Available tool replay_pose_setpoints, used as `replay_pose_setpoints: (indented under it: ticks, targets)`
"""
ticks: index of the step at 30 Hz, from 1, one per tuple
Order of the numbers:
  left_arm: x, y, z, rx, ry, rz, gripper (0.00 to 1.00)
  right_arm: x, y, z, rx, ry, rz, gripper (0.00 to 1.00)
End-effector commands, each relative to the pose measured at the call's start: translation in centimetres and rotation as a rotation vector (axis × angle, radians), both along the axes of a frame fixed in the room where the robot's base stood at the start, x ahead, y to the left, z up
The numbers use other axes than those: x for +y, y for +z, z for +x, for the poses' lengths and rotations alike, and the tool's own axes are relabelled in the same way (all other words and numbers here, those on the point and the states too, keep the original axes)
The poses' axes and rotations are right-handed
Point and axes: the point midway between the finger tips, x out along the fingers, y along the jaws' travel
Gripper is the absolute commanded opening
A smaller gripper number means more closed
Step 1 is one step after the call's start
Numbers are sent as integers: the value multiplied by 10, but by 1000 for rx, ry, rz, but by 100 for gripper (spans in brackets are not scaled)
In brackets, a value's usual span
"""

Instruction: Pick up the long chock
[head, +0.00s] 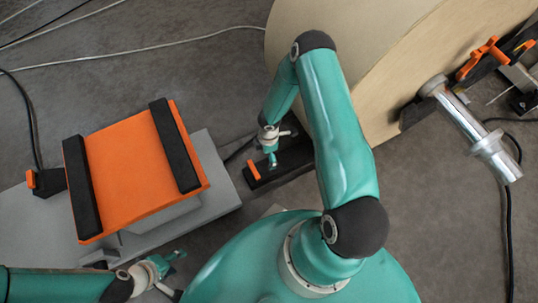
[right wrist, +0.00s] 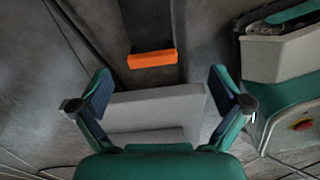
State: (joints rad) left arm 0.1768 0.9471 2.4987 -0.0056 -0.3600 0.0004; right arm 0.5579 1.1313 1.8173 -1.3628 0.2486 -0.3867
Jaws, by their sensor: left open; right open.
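A long black chock (head: 291,161) with an orange grip (head: 254,170) at its near end lies on the floor at the foot of the big pale roll, in the middle of the head view. In the right wrist view its orange grip (right wrist: 152,59) and dark body (right wrist: 150,25) show ahead of the fingers. My right gripper (head: 271,158) is over the chock near the grip, fingers apart and empty. It also shows in the right wrist view (right wrist: 160,85). My left gripper (head: 174,260) is open and empty, low at the left, away from the chock.
The big roll (head: 375,50) stands behind the chock. An orange cradle (head: 135,165) with black bars sits on a grey base (head: 210,180) at left. Another black, orange-gripped block (head: 48,182) lies beyond it. A metal shaft (head: 465,125) is at right. Cables cross the floor.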

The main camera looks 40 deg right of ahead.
Motion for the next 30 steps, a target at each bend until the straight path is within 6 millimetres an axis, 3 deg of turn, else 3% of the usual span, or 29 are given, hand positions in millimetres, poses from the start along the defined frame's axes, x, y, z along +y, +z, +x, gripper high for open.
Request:
replay_pose_setpoints:
  ticks: [1, 6, 11, 21, 30]
  targets:
    - [0, -15, 0, -1, 0, 0, 51, -12, -18, 2, -6, 30, -25, 100]
    - [0, -24, 0, -1, 0, 0, 51, -30, -35, 6, -14, 90, -70, 100]
    - [0, -32, 0, -1, 0, 0, 51, -30, -60, 5, -13, 95, -71, 100]
    - [0, -57, 0, -1, 0, 0, 51, -29, -129, 5, -15, 93, -69, 100]
    - [0, -64, 0, 0, 0, 0, 51, -29, -148, 6, -16, 92, -69, 100]
